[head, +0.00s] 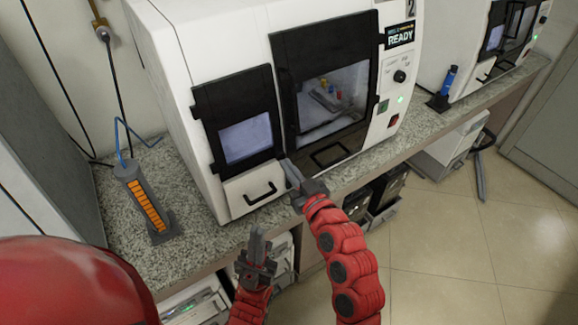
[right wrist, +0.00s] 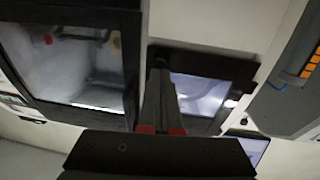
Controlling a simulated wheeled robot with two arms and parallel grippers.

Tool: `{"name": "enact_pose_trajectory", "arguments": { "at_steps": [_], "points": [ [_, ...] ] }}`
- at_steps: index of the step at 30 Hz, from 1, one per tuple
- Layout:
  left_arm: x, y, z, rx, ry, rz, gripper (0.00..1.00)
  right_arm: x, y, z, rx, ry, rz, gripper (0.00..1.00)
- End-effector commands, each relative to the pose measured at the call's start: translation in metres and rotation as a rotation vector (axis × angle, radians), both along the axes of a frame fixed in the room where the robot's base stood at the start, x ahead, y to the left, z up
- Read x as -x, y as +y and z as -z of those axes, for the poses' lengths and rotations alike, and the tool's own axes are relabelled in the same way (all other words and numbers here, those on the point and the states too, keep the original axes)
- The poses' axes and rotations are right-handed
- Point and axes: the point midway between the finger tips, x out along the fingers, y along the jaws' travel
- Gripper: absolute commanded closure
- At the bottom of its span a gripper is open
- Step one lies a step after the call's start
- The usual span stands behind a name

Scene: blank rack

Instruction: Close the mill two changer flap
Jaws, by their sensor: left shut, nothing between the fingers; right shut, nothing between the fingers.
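Mill two (head: 220,50) is the white machine marked 2 with a READY label. Its left bay has a black frame (head: 203,105) around a pale window. A white panel with a black bar handle (head: 256,187) is below it; I cannot tell for sure whether this panel is the changer flap or how far it is open. My right gripper (head: 289,170) is shut and empty, at the frame's lower right corner; touching is unclear. In the right wrist view its fingers (right wrist: 158,75) show between the large and small windows. My left gripper (head: 257,238) is shut and empty, lower, before the counter edge.
Mill two's large dark door (head: 284,75) is to the right of the bay, with a bar handle (head: 330,154). An orange-slotted holder (head: 147,203) stands on the speckled counter (head: 185,190) at left. Another machine (head: 455,40) and a blue item (head: 448,80) are at right.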

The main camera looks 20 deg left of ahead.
Motion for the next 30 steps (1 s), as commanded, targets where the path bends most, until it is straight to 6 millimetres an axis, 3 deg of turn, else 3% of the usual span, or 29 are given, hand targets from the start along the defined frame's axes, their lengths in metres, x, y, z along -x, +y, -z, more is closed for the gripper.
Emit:
{"name": "enact_pose_trajectory", "arguments": {
  "at_steps": [8,18,30],
  "points": [
    [0.0,0.0,0.006,0.0,0.0,0.0,1.0,-0.002,0.001,0.002,-0.001,0.0,-0.005,1.0],
    [0.0,0.0,0.057,0.0,0.0,0.0,1.0,-0.018,0.012,0.007,-0.014,0.006,-0.077,1.0],
    [0.0,0.0,0.055,0.0,0.0,0.0,1.0,-0.018,0.015,0.002,-0.013,0.013,-0.092,1.0]
  ]
}}
